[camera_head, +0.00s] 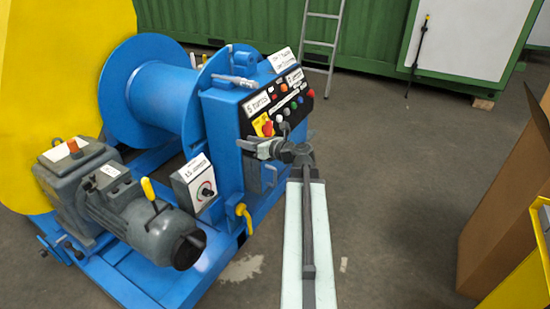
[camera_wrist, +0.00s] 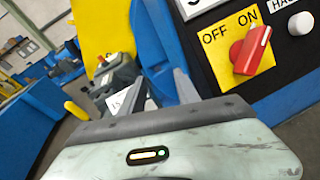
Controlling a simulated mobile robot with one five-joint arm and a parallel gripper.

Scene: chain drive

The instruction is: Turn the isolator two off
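A red rotary switch (camera_head: 267,129) on a yellow plate sits at the lower left of the dark control panel on the blue winch housing. It shows large in the wrist view (camera_wrist: 252,50), with OFF and ON printed above it. The knob's pale-marked end points up and right, on the ON side. My gripper (camera_head: 260,146) is just below the switch in the head view, apart from the knob in the wrist view.
More buttons (camera_head: 290,112) line the panel, including a white one (camera_wrist: 300,23). A cardboard box (camera_head: 510,200) stands at right. Floor between is clear.

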